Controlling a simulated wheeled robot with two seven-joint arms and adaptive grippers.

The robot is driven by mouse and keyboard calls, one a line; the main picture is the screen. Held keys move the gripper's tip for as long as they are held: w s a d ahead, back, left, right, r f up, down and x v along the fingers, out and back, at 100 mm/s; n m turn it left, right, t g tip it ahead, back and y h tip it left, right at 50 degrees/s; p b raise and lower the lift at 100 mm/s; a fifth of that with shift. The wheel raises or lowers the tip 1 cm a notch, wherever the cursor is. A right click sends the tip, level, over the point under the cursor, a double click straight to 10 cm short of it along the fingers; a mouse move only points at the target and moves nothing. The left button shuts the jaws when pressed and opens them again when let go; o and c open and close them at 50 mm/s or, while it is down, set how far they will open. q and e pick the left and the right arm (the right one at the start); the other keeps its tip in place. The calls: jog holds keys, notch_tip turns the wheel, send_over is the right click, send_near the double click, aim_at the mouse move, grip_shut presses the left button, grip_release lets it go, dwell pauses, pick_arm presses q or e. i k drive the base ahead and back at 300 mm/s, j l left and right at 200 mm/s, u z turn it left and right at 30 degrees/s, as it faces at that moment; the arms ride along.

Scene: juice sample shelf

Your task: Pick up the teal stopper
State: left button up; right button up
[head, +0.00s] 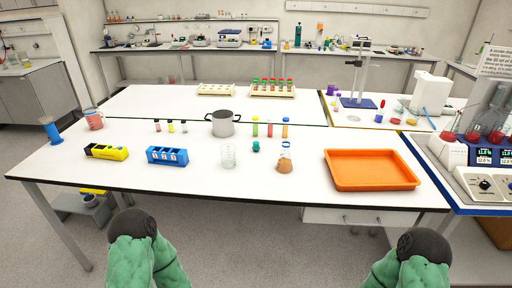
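The teal stopper (256,146) is a small teal piece on the white table (200,183), near its middle. It stands behind and to the right of a clear glass beaker (229,157) and left of an orange-brown flask (285,165) with a blue-rimmed neck. It looks free, with nothing on top of it. Parts of my two arms show at the bottom edge, in front of the table and well short of the stopper. Neither gripper shows in the head view, so I cannot see their fingers.
Tubes with yellow, red and orange contents (270,129) stand just behind the stopper. A grey pot (223,124) is behind left, a blue rack (167,156) and yellow-black rack (106,152) farther left. An orange tray (371,184) lies right. The table's front strip is clear.

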aim_at(256, 147)
jog(key=i+l+u, duration=0.2)
jog(key=i+l, duration=0.2)
jog(key=i+l+u, duration=0.2)
jog(key=i+l, duration=0.2)
jog(key=l, duration=0.15)
